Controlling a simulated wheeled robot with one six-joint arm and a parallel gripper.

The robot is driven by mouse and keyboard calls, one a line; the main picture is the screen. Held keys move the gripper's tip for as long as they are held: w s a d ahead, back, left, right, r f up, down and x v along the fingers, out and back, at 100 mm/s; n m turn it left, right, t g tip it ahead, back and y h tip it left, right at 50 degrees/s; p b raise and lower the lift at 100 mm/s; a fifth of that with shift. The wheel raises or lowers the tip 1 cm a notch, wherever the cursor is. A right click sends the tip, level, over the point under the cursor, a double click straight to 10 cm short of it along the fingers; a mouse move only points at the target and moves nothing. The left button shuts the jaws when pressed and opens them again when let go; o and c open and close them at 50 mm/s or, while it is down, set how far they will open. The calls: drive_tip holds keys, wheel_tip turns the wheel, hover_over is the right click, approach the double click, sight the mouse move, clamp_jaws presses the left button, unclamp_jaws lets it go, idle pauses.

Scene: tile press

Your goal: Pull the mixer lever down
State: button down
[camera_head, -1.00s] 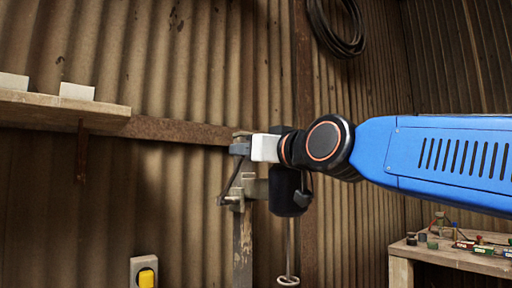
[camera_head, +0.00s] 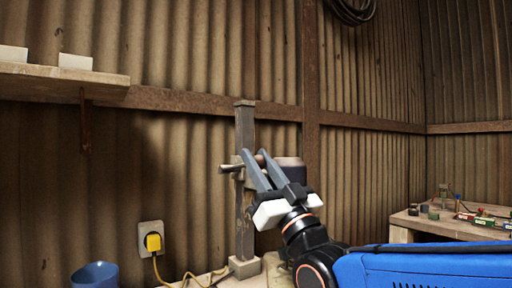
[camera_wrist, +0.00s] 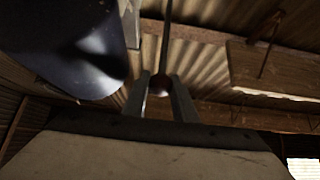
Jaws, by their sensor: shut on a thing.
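The mixer has an upright grey post (camera_head: 245,205) and a dark cylindrical head (camera_head: 291,166) on the right side of the post. My gripper (camera_head: 253,156) is at the mixer's side, pointing up, with its fingers beside the post and in front of the head. In the wrist view, a reddish-brown round knob (camera_wrist: 160,84) at the end of the mixer lever's thin rod (camera_wrist: 166,42) sits between my two fingers. My gripper is shut on this lever knob. The dark mixer head (camera_wrist: 65,45) fills the upper left there. The lever is largely hidden by the fingers in the head view.
A wooden shelf (camera_head: 60,87) with white tiles is at upper left. A yellow plug (camera_head: 153,242) sits in a wall socket, its cable running to the right. A blue cup (camera_head: 95,275) stands at lower left. A bench (camera_head: 420,222) with small coloured parts stands at right.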

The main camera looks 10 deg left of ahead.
wheel_tip(320, 180, down, 12)
drive_tip(key=w+a, duration=0.1)
drive_tip(key=shift+w+a+y, duration=0.25)
drive_tip(key=shift+a+y, duration=0.05)
idle(0.3)
drive_tip(key=shift+f, duration=0.15)
drive_tip(key=c, duration=1.5)
unclamp_jaws()
drive_tip(key=shift+o, duration=0.2)
drive_tip(key=v, duration=0.7)
drive_tip(key=shift+f, duration=0.15)
